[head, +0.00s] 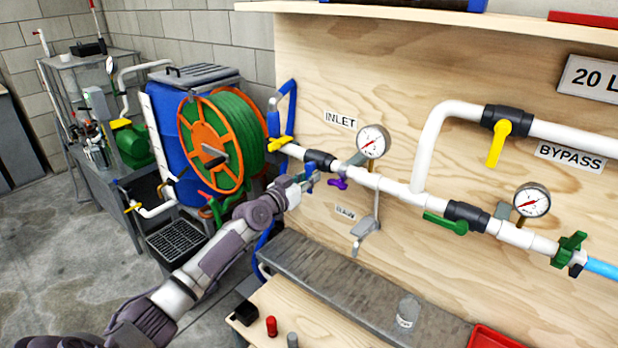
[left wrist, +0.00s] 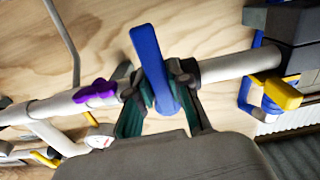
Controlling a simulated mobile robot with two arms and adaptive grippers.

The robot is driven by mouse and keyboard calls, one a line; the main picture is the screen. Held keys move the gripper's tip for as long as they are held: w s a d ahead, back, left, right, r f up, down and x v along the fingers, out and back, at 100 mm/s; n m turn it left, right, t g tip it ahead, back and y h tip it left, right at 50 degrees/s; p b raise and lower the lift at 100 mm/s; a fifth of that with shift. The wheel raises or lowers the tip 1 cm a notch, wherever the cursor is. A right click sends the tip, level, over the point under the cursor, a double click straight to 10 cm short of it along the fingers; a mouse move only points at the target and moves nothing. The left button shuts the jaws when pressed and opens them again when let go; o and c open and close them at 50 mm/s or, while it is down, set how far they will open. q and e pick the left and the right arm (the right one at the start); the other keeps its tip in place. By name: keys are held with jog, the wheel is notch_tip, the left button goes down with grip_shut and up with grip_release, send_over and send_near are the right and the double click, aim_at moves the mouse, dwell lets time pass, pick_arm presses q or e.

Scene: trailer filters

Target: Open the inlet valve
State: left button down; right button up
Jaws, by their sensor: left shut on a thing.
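The inlet valve (head: 321,158) is a black body on the white pipe, left of the first gauge and below the INLET label (head: 340,119). Its blue lever handle (left wrist: 152,60) shows large in the left wrist view, standing roughly across the pipe. My left gripper (head: 306,181) reaches the valve from below left. In the left wrist view the dark green fingers of my left gripper (left wrist: 160,105) sit on both sides of the blue handle, shut on it. In the head view the gripper hides most of the handle. My right gripper is not in view.
A purple handle (head: 337,183) is close to the right of my gripper. A gauge (head: 373,141), a yellow bypass handle (head: 497,143) and a green handle (head: 447,222) are farther right. A yellow handle (head: 280,142) and the hose reel (head: 212,145) are to the left.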

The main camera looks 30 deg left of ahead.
aim_at(325, 166)
pick_arm(q)
jog(key=n, duration=0.2)
jog(key=d+n, duration=0.1)
jog(key=n, duration=0.1)
jog(key=shift+r+p, duration=0.2)
jog(key=shift+p, duration=0.15)
jog(key=shift+s+d+r+n+p, duration=0.1)
jog(key=shift+d+r+n+p, duration=0.45)
jog(key=shift+n, duration=1.7)
jog(key=shift+w+r+n+p, duration=0.1)
jog(key=shift+r+n+p, duration=0.15)
jog(key=shift+n+p, duration=1.35)
jog(key=shift+s+d+r+n+p, duration=0.15)
jog(key=shift+d+r+n, duration=0.2)
jog(key=shift+n, duration=2.5)
jog(key=shift+a, duration=0.1)
jog(key=c, duration=1.1)
grip_release()
jog(key=shift+o, duration=0.2)
